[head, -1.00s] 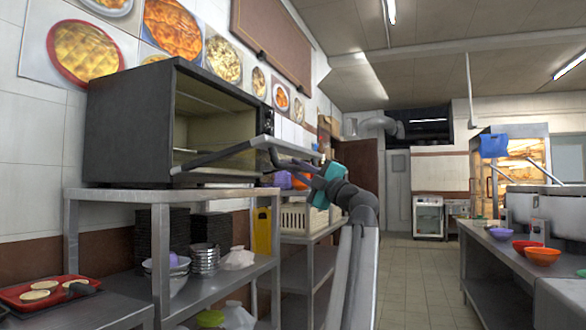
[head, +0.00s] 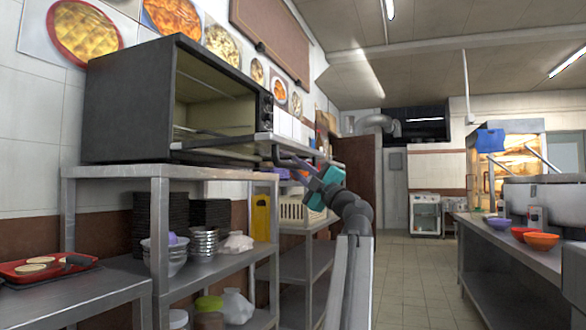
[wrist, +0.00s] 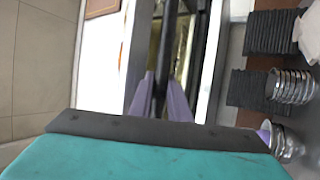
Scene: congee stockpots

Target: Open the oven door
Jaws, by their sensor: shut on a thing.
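The oven (head: 128,105) is a dark box on the upper shelf of a metal rack at the left in the head view. Its front is uncovered and the pale interior shows. The oven door (head: 225,148) is swung down and lies nearly level, sticking out from the bottom of the opening. My gripper (head: 287,157) is at the door's outer edge. In the wrist view its purple fingers (wrist: 162,98) are on either side of the dark handle bar (wrist: 168,45) and shut on it. My arm hides part of the shelves behind.
The metal rack (head: 215,173) holds dark stacked trays, metal bowls and a yellow container (head: 261,217). A red tray (head: 40,267) lies at the lower left. A counter with bowls (head: 541,241) stands at right. The tiled floor between is clear.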

